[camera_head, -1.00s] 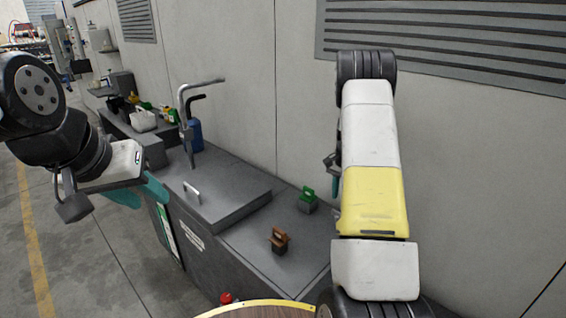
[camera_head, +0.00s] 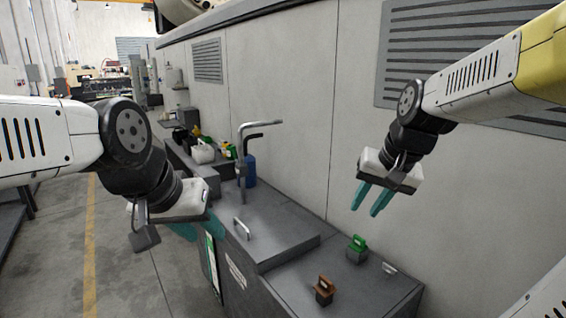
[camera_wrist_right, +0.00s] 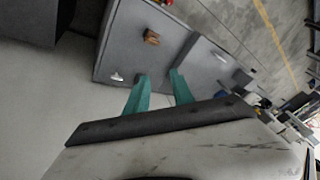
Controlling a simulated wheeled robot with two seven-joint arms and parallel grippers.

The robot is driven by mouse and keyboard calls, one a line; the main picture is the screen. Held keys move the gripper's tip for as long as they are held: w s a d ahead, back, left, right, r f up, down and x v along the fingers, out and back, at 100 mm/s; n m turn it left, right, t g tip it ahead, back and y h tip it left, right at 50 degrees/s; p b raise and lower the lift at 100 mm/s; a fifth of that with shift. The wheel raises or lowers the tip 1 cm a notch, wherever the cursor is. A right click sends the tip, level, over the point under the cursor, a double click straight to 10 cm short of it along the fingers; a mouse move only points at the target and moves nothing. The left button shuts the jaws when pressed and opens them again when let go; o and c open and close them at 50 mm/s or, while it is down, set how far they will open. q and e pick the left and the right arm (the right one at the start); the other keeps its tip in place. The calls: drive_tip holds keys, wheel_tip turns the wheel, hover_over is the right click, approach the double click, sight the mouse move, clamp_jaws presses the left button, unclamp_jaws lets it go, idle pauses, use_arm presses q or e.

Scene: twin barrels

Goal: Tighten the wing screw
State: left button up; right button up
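I cannot make out a wing screw for certain. On the grey cabinet top stand a small block with a green handle (camera_head: 356,248) and a block with a brown handle (camera_head: 324,289); the brown one also shows in the right wrist view (camera_wrist_right: 151,37). My right gripper (camera_head: 365,211) is open and empty, above the cabinet near the wall, with its teal fingers apart in the right wrist view (camera_wrist_right: 159,76). My left gripper (camera_head: 212,229) is left of the cabinet, seen side-on. Its finger gap is hidden.
The grey cabinet (camera_head: 285,290) has a raised lid with a silver handle (camera_head: 241,229); another small handle (camera_head: 389,268) lies near the right edge. A bent grey pipe (camera_head: 241,165) and a blue bottle (camera_head: 250,170) stand behind. A vented wall (camera_head: 300,130) runs alongside. The left floor is open.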

drive_tip(key=s+a+n+t, duration=0.1)
drive_tip(key=s+a+n, duration=0.25)
drive_tip(key=s, duration=0.55)
drive_tip(key=n+g+h, duration=0.2)
drive_tip(key=n+g, duration=0.4)
hover_over(388, 273)
drive_tip(key=f, duration=1.8)
drive_tip(key=w+f, duration=0.1)
drive_tip(key=f, duration=0.8)
drive_tip(key=shift+d+f, duration=0.2)
drive_tip(key=shift+d, duration=0.05)
wheel_tip(388, 273, down, 8)
drive_tip(key=shift+f, duration=0.15)
clamp_jaws()
